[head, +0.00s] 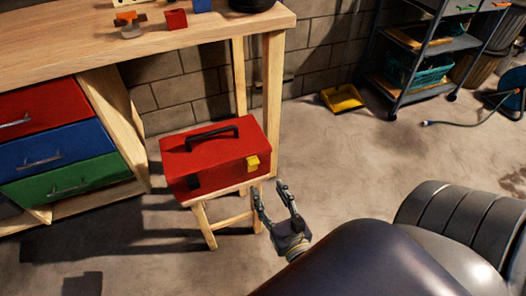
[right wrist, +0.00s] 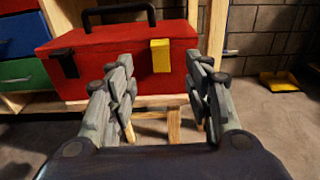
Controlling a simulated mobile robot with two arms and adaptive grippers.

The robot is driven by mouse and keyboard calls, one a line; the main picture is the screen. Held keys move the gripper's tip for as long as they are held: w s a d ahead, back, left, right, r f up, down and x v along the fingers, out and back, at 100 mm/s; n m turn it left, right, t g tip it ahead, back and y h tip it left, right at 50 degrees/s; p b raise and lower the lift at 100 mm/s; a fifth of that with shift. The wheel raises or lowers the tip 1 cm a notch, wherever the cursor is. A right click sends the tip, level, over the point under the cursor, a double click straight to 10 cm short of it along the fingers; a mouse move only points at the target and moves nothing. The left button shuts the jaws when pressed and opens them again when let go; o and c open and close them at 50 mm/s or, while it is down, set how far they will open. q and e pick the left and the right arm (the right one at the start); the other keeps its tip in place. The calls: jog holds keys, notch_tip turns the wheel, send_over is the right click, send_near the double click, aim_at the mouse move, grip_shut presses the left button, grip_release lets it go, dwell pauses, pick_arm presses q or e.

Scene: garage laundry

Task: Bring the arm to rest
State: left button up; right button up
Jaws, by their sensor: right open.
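My right gripper (head: 270,203) is open and empty in the head view, in front of the wooden stool (head: 205,222) at its right side. In the right wrist view its two fingers (right wrist: 160,95) stand apart with nothing between them. A closed red toolbox (head: 215,158) with a black handle and a yellow latch sits on the stool. The toolbox also fills the upper part of the right wrist view (right wrist: 118,60), just beyond the fingertips. My left gripper is not in the head view.
A wooden workbench (head: 120,52) stands at the left, with red, blue and green drawers (head: 60,178) below. A yellow dustpan (head: 342,98) lies by the block wall. A grey shelf cart (head: 420,50) holds a teal basket (head: 415,70). A blue hose (head: 462,122) lies at the right. The floor between is clear.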

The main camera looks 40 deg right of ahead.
jog(key=shift+v, duration=1.1)
